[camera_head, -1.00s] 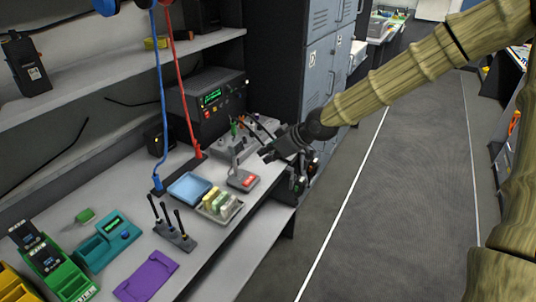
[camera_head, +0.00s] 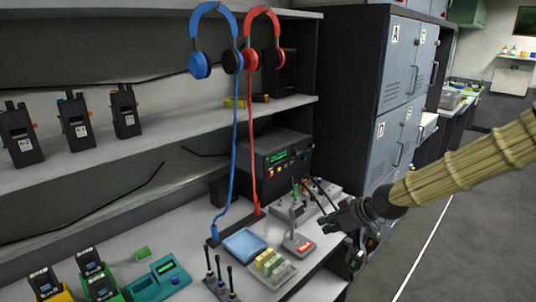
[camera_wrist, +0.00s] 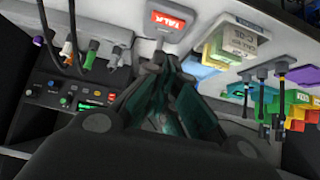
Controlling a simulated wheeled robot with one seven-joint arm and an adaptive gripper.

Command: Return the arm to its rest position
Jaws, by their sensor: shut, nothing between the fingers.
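My gripper (camera_head: 328,222) is at the end of my tan ribbed arm, which reaches in from the right in the head view. It hangs by the front edge of the workbench, just right of the desk microphone (camera_head: 298,241) with the red label. In the wrist view my gripper (camera_wrist: 165,75) points at the microphone's red TALK base (camera_wrist: 168,20). Its dark fingers are shut with nothing between them. Whether the fingertips touch the microphone base cannot be told.
The workbench holds a blue tray (camera_head: 244,244), a battery tray (camera_head: 275,268), antennas (camera_head: 220,278), a teal charger (camera_head: 160,282) and a black radio unit (camera_head: 275,165). Blue headphones (camera_head: 213,40) and red headphones (camera_head: 262,38) hang above. Grey lockers (camera_head: 400,80) stand behind. The right-hand floor (camera_head: 455,240) is clear.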

